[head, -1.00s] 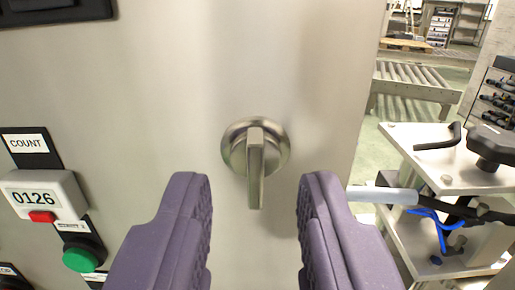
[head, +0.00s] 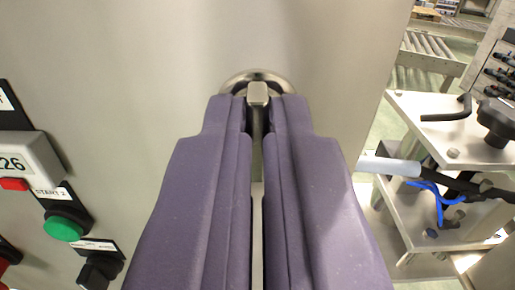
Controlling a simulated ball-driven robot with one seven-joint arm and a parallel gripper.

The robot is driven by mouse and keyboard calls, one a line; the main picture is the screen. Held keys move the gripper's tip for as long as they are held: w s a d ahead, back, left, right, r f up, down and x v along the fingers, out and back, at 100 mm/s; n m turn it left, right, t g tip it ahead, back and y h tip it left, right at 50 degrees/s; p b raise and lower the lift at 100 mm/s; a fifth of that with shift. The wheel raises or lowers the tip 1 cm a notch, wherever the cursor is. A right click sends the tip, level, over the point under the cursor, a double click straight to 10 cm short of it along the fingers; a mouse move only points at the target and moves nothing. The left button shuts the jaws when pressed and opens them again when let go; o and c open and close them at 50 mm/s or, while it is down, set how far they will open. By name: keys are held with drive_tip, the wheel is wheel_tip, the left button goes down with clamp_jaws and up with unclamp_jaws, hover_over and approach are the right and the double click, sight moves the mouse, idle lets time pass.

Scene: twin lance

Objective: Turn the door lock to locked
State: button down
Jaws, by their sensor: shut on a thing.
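The door lock is a round metal knob plate with a lever (head: 257,93) on a brushed metal panel. Only its upper rim and the top of the lever show in the head view, at upper centre. The lever points straight down, upright in the picture. My gripper (head: 256,115) has its two purple fingers closed on the lever, one on each side. The fingers hide most of the lever and the lower part of the round plate.
On the panel at left are a counter (head: 22,160), a green button (head: 65,226) and a black knob (head: 98,270). At right, past the panel's edge, stands a metal stand (head: 425,115) with a black handle, rods and a blue cable.

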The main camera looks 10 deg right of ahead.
drive_tip(key=shift+a+f+n+b, duration=0.15)
drive_tip(key=shift+n+b, duration=1.45)
drive_tip(key=shift+n, duration=2.75)
drive_tip(key=shift+a+f+n+b, duration=0.1)
drive_tip(key=shift+n+b, duration=1.5)
drive_tip(key=shift+n, duration=2.75)
drive_tip(key=shift+d, duration=0.1)
drive_tip(key=c, duration=1.3)
unclamp_jaws()
drive_tip(key=shift+o, duration=0.2)
